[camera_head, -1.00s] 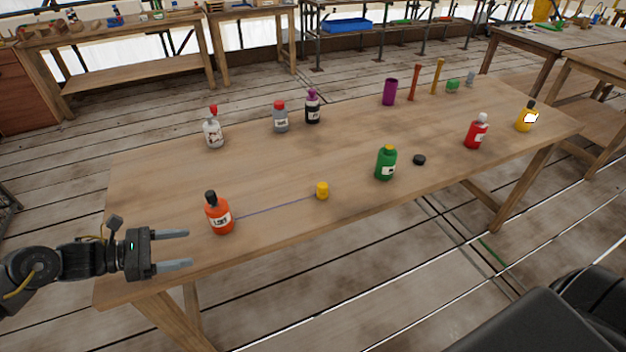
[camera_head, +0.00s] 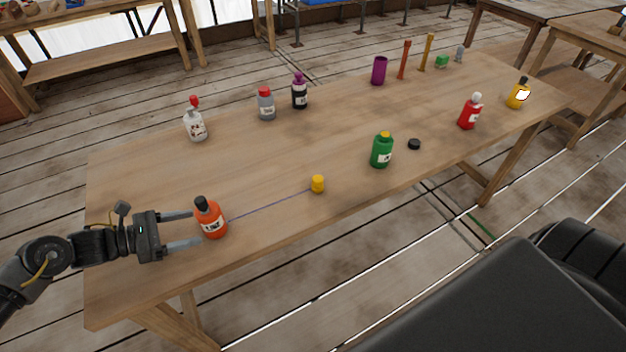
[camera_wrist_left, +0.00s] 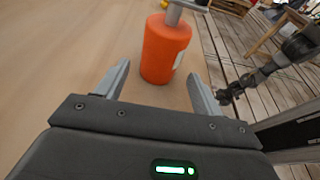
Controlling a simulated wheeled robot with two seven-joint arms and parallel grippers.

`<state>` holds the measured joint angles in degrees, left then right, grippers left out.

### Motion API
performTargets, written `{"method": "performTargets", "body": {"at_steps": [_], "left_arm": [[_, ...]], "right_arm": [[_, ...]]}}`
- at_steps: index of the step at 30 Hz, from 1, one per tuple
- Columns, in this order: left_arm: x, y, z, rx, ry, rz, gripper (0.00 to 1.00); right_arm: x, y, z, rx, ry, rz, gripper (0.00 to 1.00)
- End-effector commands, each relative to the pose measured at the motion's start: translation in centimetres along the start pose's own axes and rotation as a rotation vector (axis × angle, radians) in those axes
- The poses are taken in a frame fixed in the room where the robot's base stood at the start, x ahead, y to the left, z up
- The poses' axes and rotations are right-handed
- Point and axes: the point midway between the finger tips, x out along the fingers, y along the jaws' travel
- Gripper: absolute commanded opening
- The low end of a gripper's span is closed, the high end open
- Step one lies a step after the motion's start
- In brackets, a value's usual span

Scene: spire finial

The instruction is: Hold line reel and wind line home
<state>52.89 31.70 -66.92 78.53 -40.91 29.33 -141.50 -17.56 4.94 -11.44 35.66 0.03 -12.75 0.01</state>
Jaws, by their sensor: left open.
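The line reel is an orange bottle-shaped body (camera_head: 210,222) with a dark top and a white label. It stands upright near the front left of the table (camera_head: 300,130). A thin bluish line (camera_head: 270,205) runs from it along the table to a small yellow cylinder (camera_head: 317,184). My left gripper (camera_head: 190,228) is open, its fingers pointing at the reel from the left. In the left wrist view, the orange body (camera_wrist_left: 165,48) stands just beyond and between the two open fingertips.
A green bottle (camera_head: 381,150) and a black cap (camera_head: 414,144) stand to the right. A red bottle (camera_head: 470,112) and a yellow one (camera_head: 518,94) are farther right. White (camera_head: 195,122), grey (camera_head: 266,105) and dark (camera_head: 299,93) bottles stand behind. The table middle is clear.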

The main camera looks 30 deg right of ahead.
Motion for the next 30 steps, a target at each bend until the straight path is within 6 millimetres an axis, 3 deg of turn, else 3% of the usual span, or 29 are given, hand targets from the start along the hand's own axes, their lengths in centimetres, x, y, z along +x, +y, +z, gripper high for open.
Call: {"method": "performTargets", "body": {"at_steps": [2,9,18,25,30], "left_arm": [[1.3,0.0,0.2,-0.001,0.0,-0.002,0.68],[4.4,-0.1,-0.4,0.002,0.0,-0.004,0.68],[5.5,0.0,-0.1,0.001,0.0,-0.003,0.68],[5.6,0.0,0.0,0.001,0.001,-0.002,0.68],[5.5,0.0,0.0,0.001,0.001,-0.002,0.48]], "right_arm": [[-0.5,-0.5,-0.8,0.003,0.011,-0.006,0.36],[2.5,-0.6,-1.0,0.004,0.011,-0.004,0.36],[3.0,3.2,-0.9,-0.01,0.015,0.042,0.36],[2.9,3.1,-0.6,-0.01,0.009,0.04,0.36],[3.0,1.9,-0.6,-0.005,0.01,0.027,0.36]]}}
